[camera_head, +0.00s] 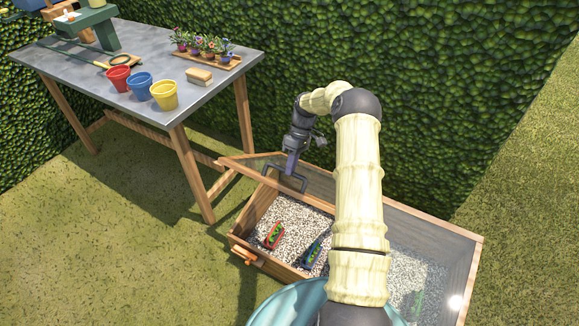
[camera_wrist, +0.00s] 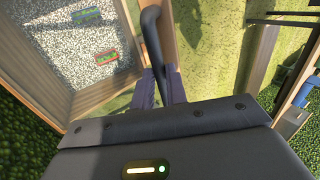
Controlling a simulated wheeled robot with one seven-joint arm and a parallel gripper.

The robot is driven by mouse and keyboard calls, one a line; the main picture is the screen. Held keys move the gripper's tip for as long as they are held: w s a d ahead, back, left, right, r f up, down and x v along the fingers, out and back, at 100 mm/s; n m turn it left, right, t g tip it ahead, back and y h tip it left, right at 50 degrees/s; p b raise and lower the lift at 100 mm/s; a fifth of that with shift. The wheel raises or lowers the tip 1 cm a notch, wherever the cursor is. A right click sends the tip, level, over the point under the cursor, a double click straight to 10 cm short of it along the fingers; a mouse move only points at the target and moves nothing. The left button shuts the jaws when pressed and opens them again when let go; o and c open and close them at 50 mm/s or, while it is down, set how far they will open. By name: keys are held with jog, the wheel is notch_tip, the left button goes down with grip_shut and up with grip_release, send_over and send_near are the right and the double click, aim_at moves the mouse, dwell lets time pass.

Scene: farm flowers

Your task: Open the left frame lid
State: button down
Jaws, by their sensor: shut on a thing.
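The cold frame (camera_head: 240,222) is a wooden box with glazed lids. Its left lid (camera_head: 246,174) has a wooden rail and a clear pane, and stands raised and tilted above the left bay. My gripper (camera_head: 290,168) is shut on the dark bar handle (camera_head: 303,184) of this lid. In the wrist view the handle (camera_wrist: 152,38) runs up from between the gripper fingers (camera_wrist: 163,88). The left bay's gravel shows uncovered, with a red planter (camera_head: 273,235) and a blue planter (camera_head: 312,254). The right lid (camera_head: 440,285) lies closed, partly hidden behind my arm.
A metal-topped table (camera_head: 200,98) stands left of the frame, with red (camera_head: 119,78), blue (camera_head: 140,86) and yellow (camera_head: 164,95) pots, a sponge-like block (camera_head: 199,76) and a flower tray (camera_head: 210,58). A hedge (camera_head: 450,80) rises close behind. Grass in front is clear.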

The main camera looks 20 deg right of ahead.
jog(key=c, duration=1.7)
grip_release()
jog(key=shift+w+d+f, duration=0.2)
jog(key=shift+d+f, duration=0.2)
jog(key=shift+d, duration=0.1)
jog(key=o, duration=0.3)
jog(key=shift+w+f, duration=0.15)
jog(key=shift+f, duration=0.05)
jog(key=shift+r, duration=0.15)
jog(key=shift+s, duration=0.2)
jog(key=shift+w+a+r, duration=0.1)
jog(key=shift+r, duration=0.1)
jog(key=p+v, duration=0.2)
jog(key=v, duration=1.5)
jog(key=shift+p, duration=0.4)
jog(key=shift+r, duration=0.1)
